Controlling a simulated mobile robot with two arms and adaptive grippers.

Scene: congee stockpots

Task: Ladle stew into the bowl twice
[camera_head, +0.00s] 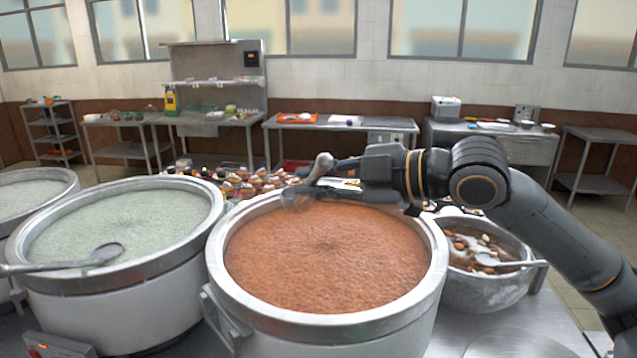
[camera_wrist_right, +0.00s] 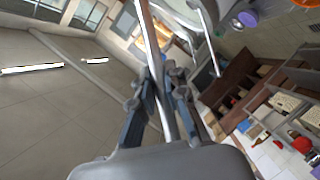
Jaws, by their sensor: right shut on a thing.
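My right gripper (camera_head: 318,186) is over the far rim of the middle stockpot (camera_head: 216,262), which is full of orange-brown stew (camera_head: 325,260). It is shut on a metal ladle (camera_head: 322,163), seen nearly end-on. In the right wrist view the ladle's shiny handle (camera_wrist_right: 155,60) runs between the fingers (camera_wrist_right: 158,105). Whether the ladle holds stew cannot be told. A metal bowl (camera_head: 475,293) right of the pot holds brown stew with pale and orange lumps, and a pale utensil (camera_head: 520,263) leans in it. My left gripper is not in view.
A stockpot of pale congee (camera_head: 130,225) with a ladle (camera_head: 95,256) across it stands left. Another pot (camera_head: 25,190) is at the far left. Many small items (camera_head: 235,183) lie behind the pots. A pale round surface (camera_head: 520,346) shows at the bottom right.

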